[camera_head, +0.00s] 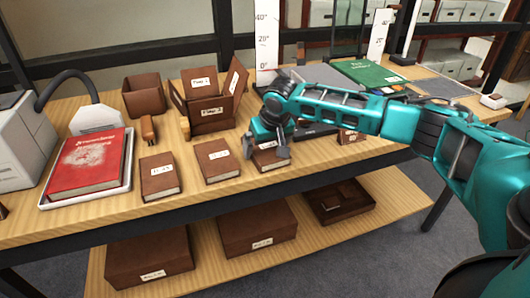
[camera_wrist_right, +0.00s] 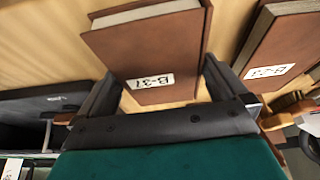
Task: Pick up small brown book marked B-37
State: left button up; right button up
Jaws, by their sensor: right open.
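The small brown book marked B-37 (camera_wrist_right: 150,50) lies flat on the wooden table, its white label readable upside down in the right wrist view. In the head view this book (camera_head: 268,162) is partly hidden under my right gripper (camera_head: 267,146). My right gripper is open and empty. In the right wrist view its two fingers (camera_wrist_right: 160,78) show on either side of the book's labelled end; I cannot tell whether they touch it. My left gripper is not in view.
Another brown book (camera_head: 217,160) lies just left of it, and one more (camera_head: 160,177) further left. A red book (camera_head: 88,160) lies in a white tray. Brown boxes (camera_head: 208,125) stand behind. A green folder (camera_head: 368,72) lies at the back right. Boxes (camera_head: 257,228) sit on the lower shelf.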

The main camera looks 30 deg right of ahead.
jog(key=shift+c, duration=1.1)
jog(key=c, duration=0.6)
jog(key=shift+r, duration=0.1)
